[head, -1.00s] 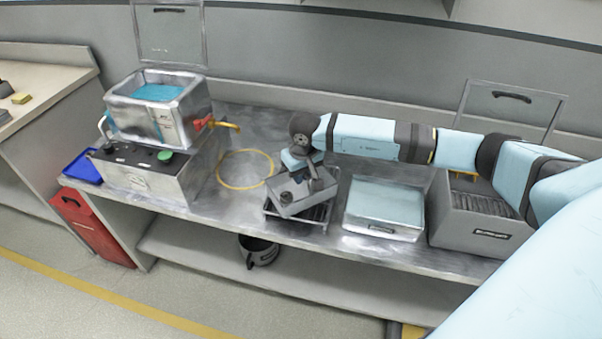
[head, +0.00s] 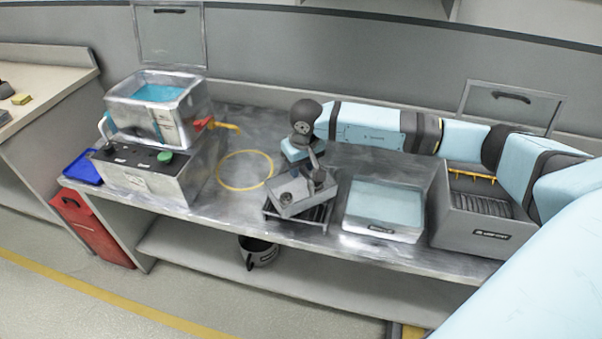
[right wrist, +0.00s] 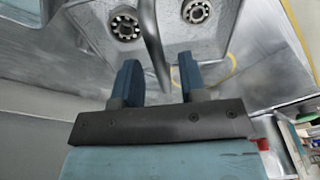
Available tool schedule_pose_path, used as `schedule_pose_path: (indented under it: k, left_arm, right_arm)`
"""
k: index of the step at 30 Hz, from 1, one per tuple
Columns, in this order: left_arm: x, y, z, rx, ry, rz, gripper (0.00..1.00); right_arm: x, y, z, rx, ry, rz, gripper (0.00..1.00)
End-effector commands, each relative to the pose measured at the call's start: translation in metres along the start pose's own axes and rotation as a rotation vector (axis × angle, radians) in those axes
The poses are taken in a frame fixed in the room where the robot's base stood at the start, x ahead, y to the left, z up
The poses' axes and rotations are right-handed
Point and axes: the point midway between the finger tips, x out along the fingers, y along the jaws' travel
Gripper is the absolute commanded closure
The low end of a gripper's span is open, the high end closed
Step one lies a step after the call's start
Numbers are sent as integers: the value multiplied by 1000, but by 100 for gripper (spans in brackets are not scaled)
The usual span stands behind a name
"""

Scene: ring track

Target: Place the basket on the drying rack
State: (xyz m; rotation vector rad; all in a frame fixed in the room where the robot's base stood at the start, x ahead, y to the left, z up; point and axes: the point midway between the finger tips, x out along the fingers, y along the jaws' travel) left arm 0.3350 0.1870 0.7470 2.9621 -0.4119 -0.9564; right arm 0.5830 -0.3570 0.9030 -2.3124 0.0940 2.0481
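The grey basket (head: 290,205) sits on the dark wire drying rack (head: 325,215) at the front of the metal bench, slightly tilted in the head view. Its upright handle (head: 316,165) rises from the middle. My right gripper (head: 296,174) is just above the basket, pointing down. In the right wrist view, the right gripper (right wrist: 158,72) has its two blue fingers apart, with the basket handle (right wrist: 152,45) in front of the gap between them and not clamped. The basket (right wrist: 215,30) holds round bearing-like parts there. My left gripper is out of view.
A tank of blue liquid (head: 193,105) stands on a control box (head: 150,178) at left. A yellow ring (head: 222,171) marks the bench left of the rack. A lidded shallow tray (head: 385,210) and a grey open box (head: 480,232) stand close on the right.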

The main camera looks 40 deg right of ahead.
Motion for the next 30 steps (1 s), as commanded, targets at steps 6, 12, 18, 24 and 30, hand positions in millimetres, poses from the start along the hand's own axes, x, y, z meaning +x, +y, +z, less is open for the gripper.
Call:
schedule_pose_path:
  k: [6,12,18,24,30]
  left_arm:
    - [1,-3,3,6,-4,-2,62]
    - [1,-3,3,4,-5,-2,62]
    - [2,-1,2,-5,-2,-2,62]
    - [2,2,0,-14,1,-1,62]
    - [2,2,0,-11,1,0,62]
  right_arm:
    - [-50,0,-1,-1,4,0,62]
    - [-78,0,0,-1,1,0,62]
    - [-70,-32,15,55,-45,-122,62]
    - [-46,-166,85,471,-392,-670,62]
    - [-79,-257,129,1179,-1109,-1126,62]
